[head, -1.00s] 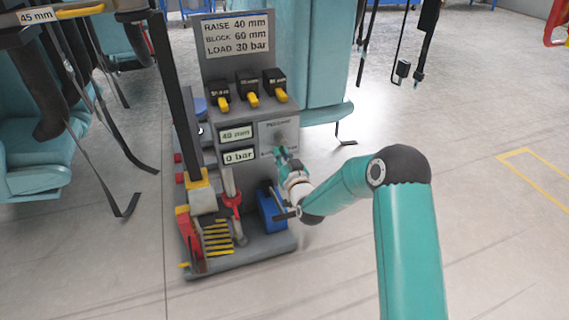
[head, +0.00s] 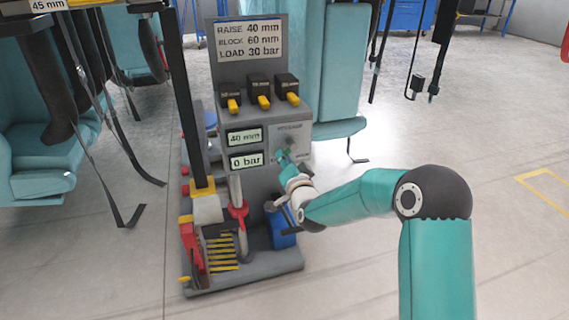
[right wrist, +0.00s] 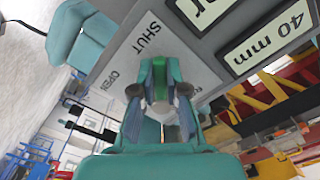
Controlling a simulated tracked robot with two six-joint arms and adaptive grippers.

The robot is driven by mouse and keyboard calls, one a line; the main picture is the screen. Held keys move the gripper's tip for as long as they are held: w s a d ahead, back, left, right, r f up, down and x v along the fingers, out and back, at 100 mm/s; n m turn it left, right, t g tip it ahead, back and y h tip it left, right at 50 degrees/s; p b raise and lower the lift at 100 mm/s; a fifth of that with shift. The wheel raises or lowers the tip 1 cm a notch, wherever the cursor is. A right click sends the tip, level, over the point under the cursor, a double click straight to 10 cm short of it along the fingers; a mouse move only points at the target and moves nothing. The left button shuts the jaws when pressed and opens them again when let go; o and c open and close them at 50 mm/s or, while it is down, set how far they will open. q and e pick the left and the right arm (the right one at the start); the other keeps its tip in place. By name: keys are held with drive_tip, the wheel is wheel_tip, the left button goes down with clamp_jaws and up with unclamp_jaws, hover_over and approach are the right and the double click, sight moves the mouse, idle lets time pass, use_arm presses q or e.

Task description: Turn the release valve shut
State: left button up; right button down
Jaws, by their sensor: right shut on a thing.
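The release valve sits on a light plate (head: 301,130) on the front of the grey pump stand. In the right wrist view the plate (right wrist: 196,78) carries the words SHUT and OPEN. My right gripper (head: 284,158) is at the plate, its hand tilted up towards it. In the right wrist view the gripper (right wrist: 159,100) is shut on the green valve handle (right wrist: 159,72), which stands between its fingers. The fingers hide part of the handle, and its exact angle against the words is hard to tell. My left gripper is not in view.
Displays left of the plate read 40 mm (head: 245,138) and 0 bar (head: 246,160). A blue box (head: 283,232) and red jack parts (head: 238,211) are below. Open floor (head: 400,150) lies to the right.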

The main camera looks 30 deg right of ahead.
drive_tip(key=shift+f, duration=0.2)
drive_tip(key=c, duration=1.2)
unclamp_jaws()
drive_tip(key=shift+r, duration=0.1)
drive_tip(key=shift+s, duration=0.15)
drive_tip(key=v, duration=1.1)
drive_tip(key=shift+s+a, duration=0.2)
drive_tip(key=shift+s, duration=0.15)
drive_tip(key=shift+a, duration=0.1)
